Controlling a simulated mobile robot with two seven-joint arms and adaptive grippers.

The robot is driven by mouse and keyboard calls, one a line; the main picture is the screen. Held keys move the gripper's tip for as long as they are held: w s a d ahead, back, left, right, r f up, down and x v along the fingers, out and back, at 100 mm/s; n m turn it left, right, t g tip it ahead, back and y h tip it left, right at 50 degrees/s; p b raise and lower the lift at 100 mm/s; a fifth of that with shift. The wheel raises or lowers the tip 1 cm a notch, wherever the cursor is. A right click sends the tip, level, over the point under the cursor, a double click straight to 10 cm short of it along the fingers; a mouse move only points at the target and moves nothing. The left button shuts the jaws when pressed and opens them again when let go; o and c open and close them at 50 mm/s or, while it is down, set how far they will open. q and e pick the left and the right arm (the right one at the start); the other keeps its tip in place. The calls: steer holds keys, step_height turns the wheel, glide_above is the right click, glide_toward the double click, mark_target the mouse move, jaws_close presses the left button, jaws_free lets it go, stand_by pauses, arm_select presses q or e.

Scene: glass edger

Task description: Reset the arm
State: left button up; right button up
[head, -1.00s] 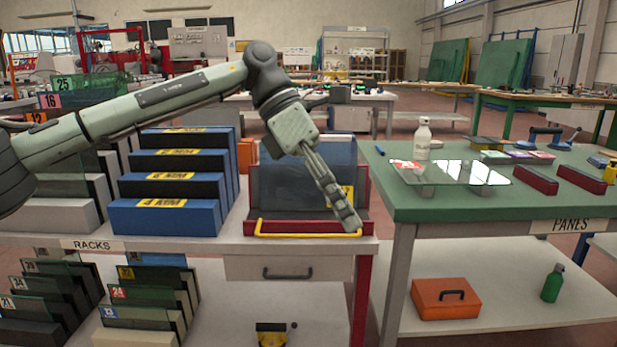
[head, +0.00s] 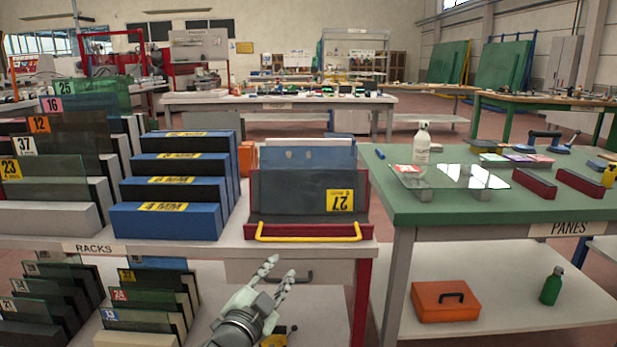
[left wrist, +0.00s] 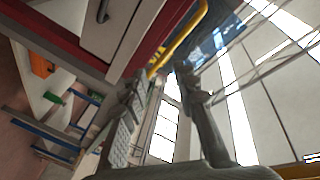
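My left gripper (head: 280,268) is low in the head view, in front of the racks table and its drawer (head: 290,270). Its two fingers point up and are apart, with nothing between them. In the left wrist view the gripper (left wrist: 160,73) also shows two separate, empty fingers. My right gripper is in neither view.
A red rack with a yellow bar (head: 308,238) holds a glass pane labelled 27 (head: 290,190) on the racks table. Blue slotted racks (head: 165,220) stand left of it. The green panes table (head: 420,207) is at right, carrying a flat glass sheet (head: 455,176).

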arm_select(q)
steer(key=s+a+f+n+g+y, duration=0.3)
steer(key=s+a+f, duration=0.35)
steer(key=f, duration=0.35)
steer(key=s+a+f+n+g+y, duration=0.2)
steer(key=s+a+f+n+g, duration=0.2)
steer(key=s+a+f, duration=0.45)
steer(key=s+a+f+n+g, duration=0.1)
steer(key=s+a+f+g, duration=0.1)
steer(key=s+f, duration=0.4)
steer(key=s+a+f+n+g+y, duration=0.1)
steer(key=s+f, duration=0.5)
steer(key=s, duration=0.7)
steer(key=a+n+g, duration=0.1)
steer(key=a+g, duration=0.1)
steer(key=g, duration=0.1)
steer(key=shift+s+a+f+g+y, duration=0.2)
steer(key=shift+s+a+g+y, duration=0.1)
steer(key=shift+a+g, duration=0.1)
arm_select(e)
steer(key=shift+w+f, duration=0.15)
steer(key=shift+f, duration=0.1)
arm_select(q)
steer(key=shift+d, duration=0.1)
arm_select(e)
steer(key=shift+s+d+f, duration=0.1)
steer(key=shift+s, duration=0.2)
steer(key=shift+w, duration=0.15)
